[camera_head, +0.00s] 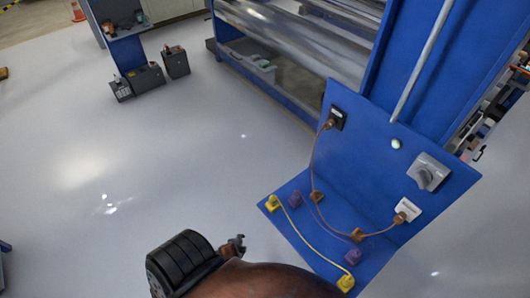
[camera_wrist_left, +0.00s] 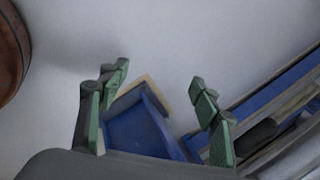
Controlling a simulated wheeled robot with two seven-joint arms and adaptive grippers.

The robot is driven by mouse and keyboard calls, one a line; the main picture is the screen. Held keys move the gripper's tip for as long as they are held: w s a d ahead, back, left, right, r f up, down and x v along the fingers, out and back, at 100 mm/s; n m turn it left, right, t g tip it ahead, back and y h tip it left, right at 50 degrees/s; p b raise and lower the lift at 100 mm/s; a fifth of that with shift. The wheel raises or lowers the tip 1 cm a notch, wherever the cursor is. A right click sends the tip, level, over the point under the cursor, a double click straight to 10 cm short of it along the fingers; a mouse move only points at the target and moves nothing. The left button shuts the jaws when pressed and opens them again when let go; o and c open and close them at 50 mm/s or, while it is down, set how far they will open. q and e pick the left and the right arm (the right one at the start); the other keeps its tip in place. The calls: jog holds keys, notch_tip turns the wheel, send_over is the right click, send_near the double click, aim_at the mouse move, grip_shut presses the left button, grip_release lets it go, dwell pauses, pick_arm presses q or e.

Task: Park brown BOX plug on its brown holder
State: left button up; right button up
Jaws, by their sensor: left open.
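A blue panel (camera_head: 365,140) stands at the right with a blue ledge (camera_head: 325,230) at its foot. One brown plug (camera_head: 328,125) sits at a black socket (camera_head: 338,115) high on the panel; another brown plug (camera_head: 399,218) sits at a white box (camera_head: 408,208) lower right. A brown cable runs down to the ledge. Two brown pieces on the ledge, (camera_head: 317,197) and (camera_head: 358,235), look like holders. My left gripper (camera_wrist_left: 158,100) is open and empty in the wrist view. In the head view a gripper of mine (camera_head: 236,245) shows left of the ledge.
Yellow plugs (camera_head: 272,202) and (camera_head: 346,283) with a yellow cable, and purple pieces (camera_head: 295,199) and (camera_head: 352,257), are also on the ledge. A grey rotary switch (camera_head: 427,172) is on the panel. Metal rollers (camera_head: 290,40) stand behind.

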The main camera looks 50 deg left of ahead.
pick_arm(q)
jog(key=s+d+f+n+g+b, duration=0.1)
jog(key=s+d+f+n, duration=0.1)
jog(key=s+d+f, duration=0.2)
jog(key=s+d+f+n+g+h+b, duration=0.1)
jog(key=s+d+f+n, duration=0.2)
jog(key=s+f, duration=0.4)
jog(key=s+d+f+n+g+h+b, duration=0.1)
jog(key=s+d+f+n, duration=0.2)
jog(key=s+d+f, duration=0.3)
jog(key=s, duration=0.5)
jog(key=shift+b, duration=0.4)
pick_arm(e)
jog(key=f, duration=0.4)
jog(key=shift+s+f, duration=0.2)
jog(key=shift+s, duration=0.05)
pick_arm(q)
jog(key=shift+c, duration=0.7)
pick_arm(e)
jog(key=shift+c, duration=0.7)
